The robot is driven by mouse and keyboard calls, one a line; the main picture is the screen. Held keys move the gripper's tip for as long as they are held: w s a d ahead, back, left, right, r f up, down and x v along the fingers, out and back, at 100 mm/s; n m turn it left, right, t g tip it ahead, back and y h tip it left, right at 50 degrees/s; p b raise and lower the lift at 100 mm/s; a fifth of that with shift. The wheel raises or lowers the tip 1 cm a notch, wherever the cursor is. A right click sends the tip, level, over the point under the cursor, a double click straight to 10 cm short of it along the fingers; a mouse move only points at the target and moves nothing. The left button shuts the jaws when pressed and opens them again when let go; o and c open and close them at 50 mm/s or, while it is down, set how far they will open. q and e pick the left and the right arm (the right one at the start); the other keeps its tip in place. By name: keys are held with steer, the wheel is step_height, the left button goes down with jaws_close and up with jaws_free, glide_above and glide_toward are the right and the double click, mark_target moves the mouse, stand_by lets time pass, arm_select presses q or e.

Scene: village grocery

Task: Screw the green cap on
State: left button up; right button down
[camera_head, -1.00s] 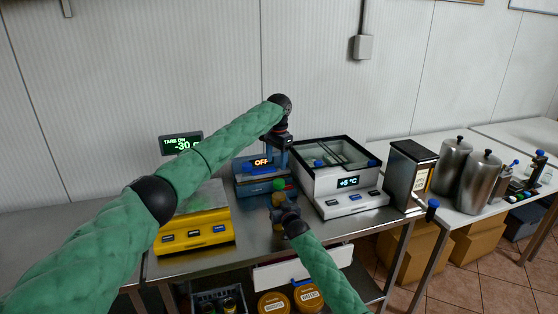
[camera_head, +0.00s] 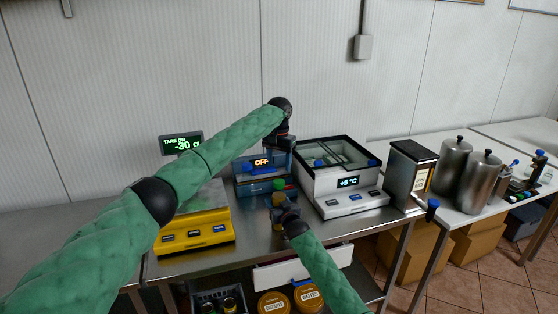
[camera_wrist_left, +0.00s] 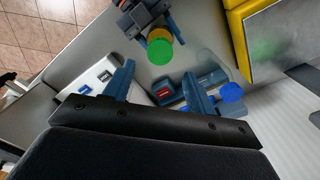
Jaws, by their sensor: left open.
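The green cap (camera_head: 279,184) sits on top of a small yellow-amber jar (camera_head: 278,199). The cap also shows from above in the left wrist view (camera_wrist_left: 158,51), with a yellow rim beside it. My right gripper (camera_head: 285,209) is closed around the jar and holds it upright above the front of the steel table; its fingers are partly hidden. My left gripper (camera_head: 281,145) is above and behind the cap, pointing down. In the left wrist view its two fingers (camera_wrist_left: 158,76) are spread with nothing held, and the cap lies beyond the gap between their tips.
A blue device with an "OFF" display (camera_head: 262,162) stands behind the jar. A yellow scale (camera_head: 195,236) is on the left and a white "+6 °C" bath (camera_head: 352,203) on the right. A blue cap or knob (camera_wrist_left: 232,92) shows beside my left finger.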

mark_target(279, 181)
arm_select(q)
steer(key=shift+f, duration=3.55)
steer(key=c, duration=1)
steer(key=shift+c, duration=0.2)
steer(key=o, duration=1.2)
steer(key=shift+c, duration=0.2)
steer(key=shift+r, duration=0.1)
